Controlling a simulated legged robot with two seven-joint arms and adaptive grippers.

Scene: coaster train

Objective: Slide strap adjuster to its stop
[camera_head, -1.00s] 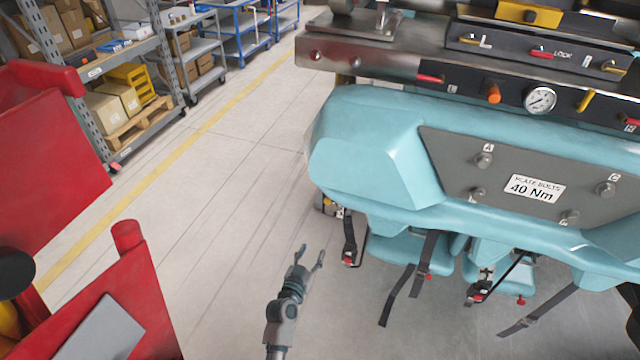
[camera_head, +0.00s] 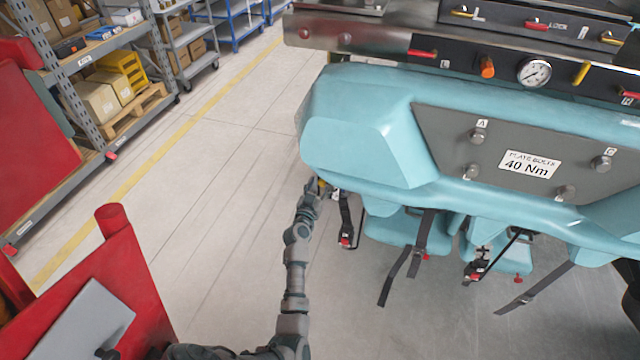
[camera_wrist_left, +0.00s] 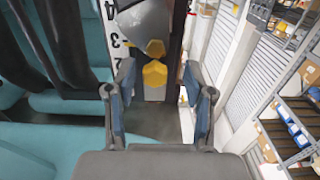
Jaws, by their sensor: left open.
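My left gripper (camera_head: 318,187) reaches in beside the left end of the teal seat row (camera_head: 350,140). In the left wrist view, the gripper (camera_wrist_left: 160,88) is open, its fingers to either side of yellow pieces (camera_wrist_left: 155,74) below a grey rounded part. I cannot see contact. A strip with numbers (camera_wrist_left: 113,40) stands left of these pieces. Dark straps (camera_wrist_left: 68,45) run over the teal seat at left. In the head view, a black strap with a red-marked buckle (camera_head: 346,238) hangs just right of the gripper. Which part is the strap adjuster is unclear. My right gripper is out of view.
A grey plate (camera_head: 530,150) marked 40 Nm is on the teal body. A control panel with a gauge (camera_head: 534,72) lies behind. More straps (camera_head: 420,240) hang below. A red structure (camera_head: 110,280) stands at lower left. Shelving (camera_head: 90,80) is beyond clear floor.

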